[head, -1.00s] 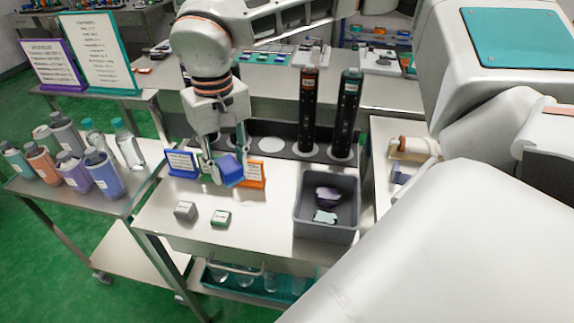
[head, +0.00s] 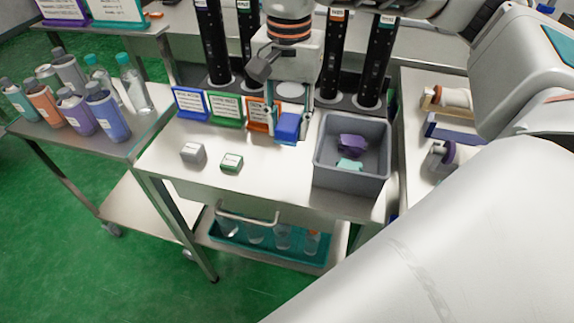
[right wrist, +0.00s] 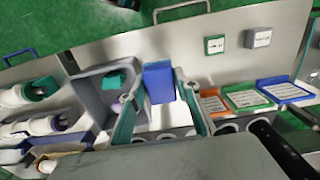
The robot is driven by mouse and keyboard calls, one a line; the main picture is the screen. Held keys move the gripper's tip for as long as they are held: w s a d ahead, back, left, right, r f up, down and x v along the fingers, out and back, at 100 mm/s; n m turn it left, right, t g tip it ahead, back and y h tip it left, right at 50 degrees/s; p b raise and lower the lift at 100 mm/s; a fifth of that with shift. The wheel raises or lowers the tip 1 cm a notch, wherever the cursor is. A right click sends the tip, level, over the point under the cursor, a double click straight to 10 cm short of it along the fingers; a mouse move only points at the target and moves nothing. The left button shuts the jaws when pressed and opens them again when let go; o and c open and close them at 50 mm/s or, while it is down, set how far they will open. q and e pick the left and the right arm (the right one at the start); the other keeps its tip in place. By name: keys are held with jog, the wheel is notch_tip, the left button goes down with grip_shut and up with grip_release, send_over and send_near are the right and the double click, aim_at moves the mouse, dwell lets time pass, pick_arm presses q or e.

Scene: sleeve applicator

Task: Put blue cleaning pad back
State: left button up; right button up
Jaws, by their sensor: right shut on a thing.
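A blue cleaning pad (head: 287,127) is between the fingertips of my right gripper (head: 288,119). It is held above the table, just right of the orange sign and left of the grey bin (head: 352,182). In the right wrist view the blue pad (right wrist: 158,80) shows between the two fingers of my right gripper (right wrist: 158,98), close to the bin's wall (right wrist: 92,98). A purple pad (head: 353,147) and a teal piece (head: 349,164) lie in the bin. My left gripper is not in view.
Blue (head: 191,104), green (head: 226,110) and orange (head: 260,115) signs stand along the table's back. A grey block (head: 193,154) and a green-edged block (head: 231,162) lie on the table (head: 265,178). Tall black dispensers (head: 380,60) stand behind. Bottles (head: 108,115) fill the left cart.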

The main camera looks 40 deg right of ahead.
send_over(288, 175)
notch_tip(288, 175, down, 8)
jog(key=shift+r+b, duration=0.15)
jog(key=shift+b, duration=0.25)
notch_tip(288, 175, down, 4)
jog(key=shift+b, duration=0.3)
jog(key=o, duration=0.7)
jog(key=shift+c, duration=0.2)
jog(key=shift+o, duration=0.2)
